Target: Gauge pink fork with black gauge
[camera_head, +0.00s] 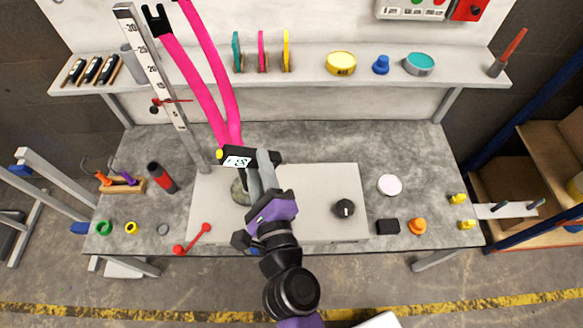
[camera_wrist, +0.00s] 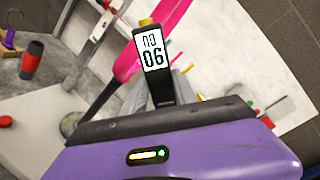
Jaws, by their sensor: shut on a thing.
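The pink fork (camera_head: 207,88) stands with its two long legs rising to the upper left in the head view and a black tip (camera_head: 157,20) at the top. A pink leg (camera_wrist: 160,38) also shows behind the gauge in the wrist view. My gripper (camera_head: 262,166) is shut on the black gauge (camera_head: 237,161), at the fork's lower end. The gauge's white display (camera_wrist: 152,50) faces the wrist camera with dark digits, and the gauge has a yellow end. I cannot tell whether the gauge touches the fork. My gripper hides part of the fork's base.
A tall ruler post (camera_head: 155,75) stands left of the fork. A black knob (camera_head: 343,207) and a white disc (camera_head: 389,185) are to the right. The rear shelf (camera_head: 305,67) holds tubs and colored pieces.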

